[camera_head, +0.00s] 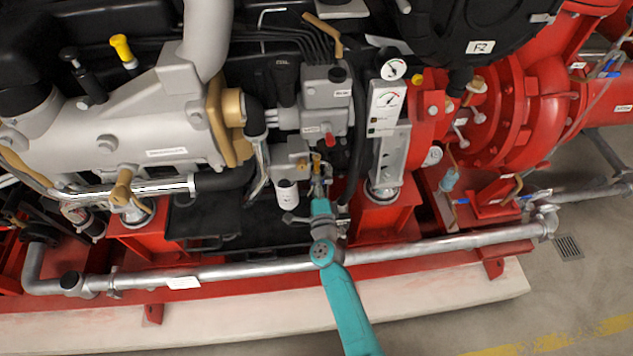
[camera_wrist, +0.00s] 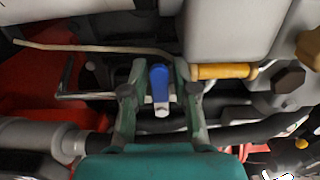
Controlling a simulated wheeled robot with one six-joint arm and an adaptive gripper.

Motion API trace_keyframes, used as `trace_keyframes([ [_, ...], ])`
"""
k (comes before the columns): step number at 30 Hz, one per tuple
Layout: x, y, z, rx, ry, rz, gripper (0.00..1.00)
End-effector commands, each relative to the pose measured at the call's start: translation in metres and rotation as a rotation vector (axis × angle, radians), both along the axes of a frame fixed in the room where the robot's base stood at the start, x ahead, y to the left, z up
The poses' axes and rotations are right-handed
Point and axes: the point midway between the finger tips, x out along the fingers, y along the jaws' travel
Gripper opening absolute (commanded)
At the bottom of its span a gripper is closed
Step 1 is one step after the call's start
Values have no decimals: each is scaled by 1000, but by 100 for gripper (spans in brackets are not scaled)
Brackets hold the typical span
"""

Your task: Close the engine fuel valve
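A small blue lever (camera_wrist: 159,82) with a pale metal end shows in the wrist view, among the pipes of the engine; it looks like the fuel valve's handle. My gripper (camera_wrist: 160,72) is open, with one finger on each side of the blue lever. A gap shows between the lever and each finger, so neither appears to touch it. In the head view my gripper (camera_head: 319,186) is at the engine's front, just below the brass fitting and beside the white filter (camera_head: 287,194). The blue lever is hidden there.
A silver pipe (camera_head: 430,246) runs along the front of the red base frame, under my arm. A bracket with gauges (camera_head: 386,108) stands to the right of my gripper. In the wrist view a brass-coloured cylinder (camera_wrist: 224,71) and a thin bent rod (camera_wrist: 90,48) lie close to the fingers.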

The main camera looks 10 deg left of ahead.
Motion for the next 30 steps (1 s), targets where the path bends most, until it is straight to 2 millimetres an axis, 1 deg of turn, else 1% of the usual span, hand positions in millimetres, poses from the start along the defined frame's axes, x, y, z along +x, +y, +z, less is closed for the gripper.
trace_keyframes([
  [5, -4, -1, 0, -1, 0, 0, 28],
  [8, -13, -3, -1, 1, 1, 1, 28],
  [11, -28, -8, -1, 0, 2, 1, 28],
  [21, -86, -25, -1, -2, 2, 1, 28],
  [24, -99, -28, -1, -1, 2, 2, 28],
  [30, -113, -33, 0, 0, 0, 0, 28],
])
